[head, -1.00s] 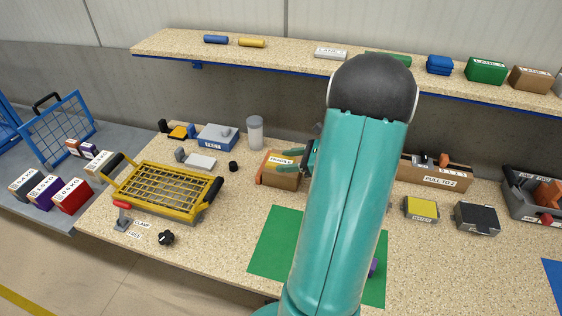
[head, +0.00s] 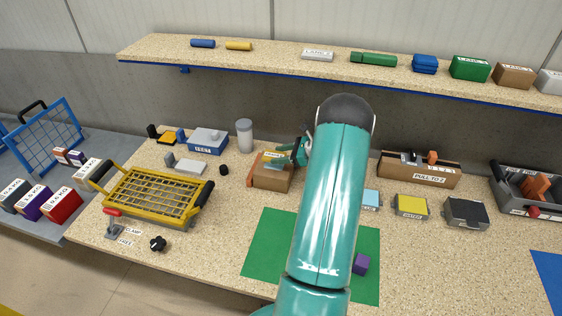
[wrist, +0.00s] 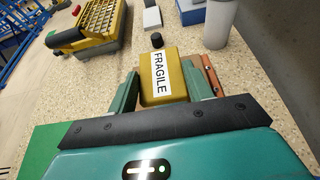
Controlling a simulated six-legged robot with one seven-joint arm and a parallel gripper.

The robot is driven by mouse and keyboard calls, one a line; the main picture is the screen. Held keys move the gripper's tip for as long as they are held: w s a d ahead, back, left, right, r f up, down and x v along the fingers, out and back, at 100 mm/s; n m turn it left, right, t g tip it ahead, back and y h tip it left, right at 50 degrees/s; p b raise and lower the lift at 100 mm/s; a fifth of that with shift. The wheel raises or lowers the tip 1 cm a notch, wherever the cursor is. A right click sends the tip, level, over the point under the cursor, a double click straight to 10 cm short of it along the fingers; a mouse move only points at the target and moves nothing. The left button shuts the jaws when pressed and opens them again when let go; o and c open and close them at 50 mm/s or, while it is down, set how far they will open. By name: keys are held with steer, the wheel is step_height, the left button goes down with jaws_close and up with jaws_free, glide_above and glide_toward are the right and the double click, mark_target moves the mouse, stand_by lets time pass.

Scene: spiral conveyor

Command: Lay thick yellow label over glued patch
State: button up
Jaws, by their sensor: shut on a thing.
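The thick yellow label (wrist: 150,91), with a white strip reading FRAGILE, is between the teal fingers of my gripper (wrist: 160,90) in the wrist view. My gripper is shut on it. In the head view my gripper (head: 291,158) is at the upper right part of a brown cardboard box (head: 270,180), with the label's pale FRAGILE strip (head: 272,154) at the top of the box. I cannot tell whether the label touches the box. The glued patch is hidden from view.
An orange-red bar (head: 250,178) stands at the box's left side. A yellow crate (head: 155,194) is further left.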

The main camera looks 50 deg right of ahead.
mark_target(281, 166)
steer(key=shift+w+d+f, duration=0.15)
steer(key=shift+f, duration=1.55)
steer(key=shift+f, duration=0.15)
steer(key=o, duration=0.9)
steer(key=shift+o, duration=0.2)
steer(key=v, duration=1.2)
steer(key=shift+r, duration=0.25)
